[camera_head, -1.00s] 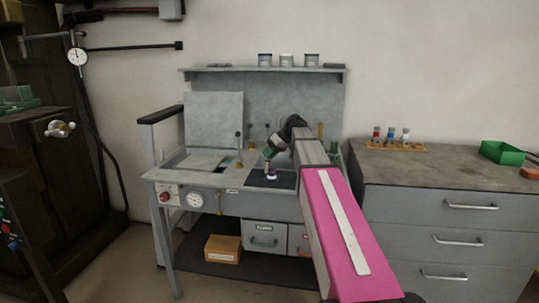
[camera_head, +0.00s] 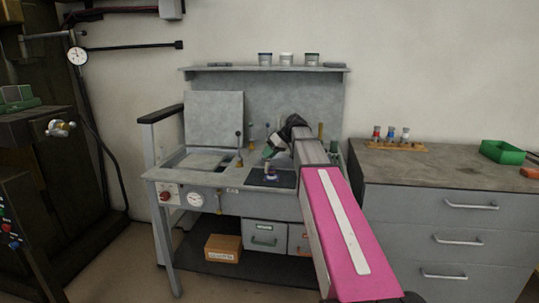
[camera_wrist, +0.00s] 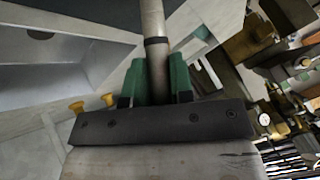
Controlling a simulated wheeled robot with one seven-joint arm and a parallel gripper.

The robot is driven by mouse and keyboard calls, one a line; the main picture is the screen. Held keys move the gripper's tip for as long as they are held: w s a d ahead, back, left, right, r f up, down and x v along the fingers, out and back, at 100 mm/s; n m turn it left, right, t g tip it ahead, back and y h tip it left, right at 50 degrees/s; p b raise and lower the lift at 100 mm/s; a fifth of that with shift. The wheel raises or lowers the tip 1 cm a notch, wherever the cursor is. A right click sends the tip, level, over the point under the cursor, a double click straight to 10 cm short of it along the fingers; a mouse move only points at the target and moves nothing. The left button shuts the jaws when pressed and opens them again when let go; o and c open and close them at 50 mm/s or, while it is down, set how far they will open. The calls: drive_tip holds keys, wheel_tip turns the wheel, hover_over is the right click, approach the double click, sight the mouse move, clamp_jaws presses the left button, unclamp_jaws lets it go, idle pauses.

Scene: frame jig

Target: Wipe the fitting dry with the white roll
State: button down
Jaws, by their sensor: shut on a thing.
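My gripper (camera_head: 271,154) is over the dark mat on the grey bench, at the end of my arm. In the wrist view, the two green fingers of my gripper (camera_wrist: 158,78) are closed on a pale, off-white roll (camera_wrist: 153,22) with a dark band, which runs upward out of the picture. A small whitish and purple fitting (camera_head: 271,177) stands on the mat, just below the gripper. It is too small to tell whether the roll touches it.
The bench (camera_head: 230,181) has a raised grey panel (camera_head: 214,118) at left and an upright lever (camera_head: 239,143). Several tins stand on the shelf (camera_head: 225,69) above. A drawer cabinet (camera_head: 450,225) with a green bin (camera_head: 502,151) is at right.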

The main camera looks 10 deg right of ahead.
drive_tip(key=shift+s+a, duration=0.1)
drive_tip(key=shift+s, duration=0.15)
drive_tip(key=shift+r, duration=3.55)
drive_tip(key=shift+w, duration=0.1)
